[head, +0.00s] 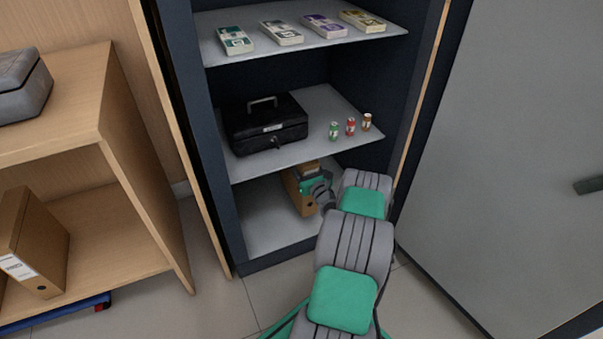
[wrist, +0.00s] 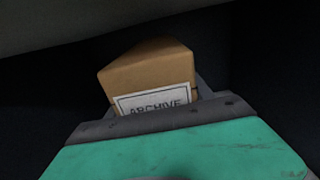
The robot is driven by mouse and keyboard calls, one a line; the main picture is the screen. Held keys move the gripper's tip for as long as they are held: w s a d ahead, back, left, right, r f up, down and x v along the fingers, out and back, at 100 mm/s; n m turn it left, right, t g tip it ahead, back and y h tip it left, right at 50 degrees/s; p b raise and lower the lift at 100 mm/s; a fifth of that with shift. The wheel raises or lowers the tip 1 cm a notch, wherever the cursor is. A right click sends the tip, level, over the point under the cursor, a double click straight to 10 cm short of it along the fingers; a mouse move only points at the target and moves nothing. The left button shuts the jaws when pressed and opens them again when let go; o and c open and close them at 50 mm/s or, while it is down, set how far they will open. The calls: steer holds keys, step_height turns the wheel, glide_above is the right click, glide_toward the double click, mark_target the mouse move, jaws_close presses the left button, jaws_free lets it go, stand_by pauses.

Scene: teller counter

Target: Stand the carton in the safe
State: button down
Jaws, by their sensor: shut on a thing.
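The carton (head: 291,183) is a brown box inside the bottom compartment of the open safe (head: 228,215). In the wrist view the carton (wrist: 150,68) shows a white label reading ARCHIVE. My gripper (head: 313,187) reaches into that compartment and is shut on the carton. The carton looks roughly upright, close to the compartment floor (head: 262,212). I cannot tell whether it touches the floor. My gripper and arm hide part of its right side, and the fingertips are mostly hidden.
A black cash box (head: 265,128) and several small coin rolls (head: 350,127) sit on the shelf above. Banknote bundles (head: 282,33) lie on the top shelf. The safe door (head: 500,130) stands open at right. The compartment floor left of the carton is bare.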

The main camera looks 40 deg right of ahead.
steer(key=f+b, duration=0.1)
steer(key=w+f+b, duration=0.1)
steer(key=f, duration=0.1)
steer(key=shift+d, duration=0.2)
steer(key=shift+f, duration=0.1)
steer(key=c, duration=0.8)
jaws_free()
steer(key=shift+s+a+f, duration=0.1)
steer(key=shift+f, duration=0.2)
steer(key=shift+c, duration=0.2)
steer(key=o, duration=0.4)
steer(key=shift+o, duration=0.2)
steer(key=shift+r, duration=0.1)
